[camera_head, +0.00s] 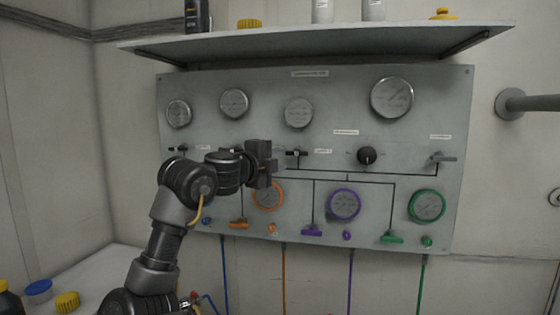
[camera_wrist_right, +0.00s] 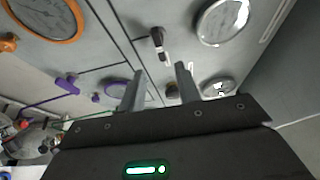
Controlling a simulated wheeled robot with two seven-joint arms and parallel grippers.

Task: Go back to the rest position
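My right gripper (camera_head: 264,163) is in front of the grey air panel (camera_head: 400,165), left of its middle, near a small black-handled valve (camera_head: 296,153). In the right wrist view, the two fingers of this gripper (camera_wrist_right: 160,68) stand apart with nothing held between them. The black valve handle (camera_wrist_right: 157,38) shows just beyond the fingertips, apart from them as far as I can tell. The arm reaches up from the bottom left of the head view and hides part of the panel's lower left. My left gripper is in neither view.
A shelf (camera_head: 330,42) with bottles juts out above the panel. Gauges, such as the purple-ringed gauge (camera_head: 344,205) and green-ringed gauge (camera_head: 426,206), and levers stick out. A counter (camera_head: 95,272) with a blue lid (camera_head: 38,290) lies lower left. A wall pipe (camera_head: 530,103) is at right.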

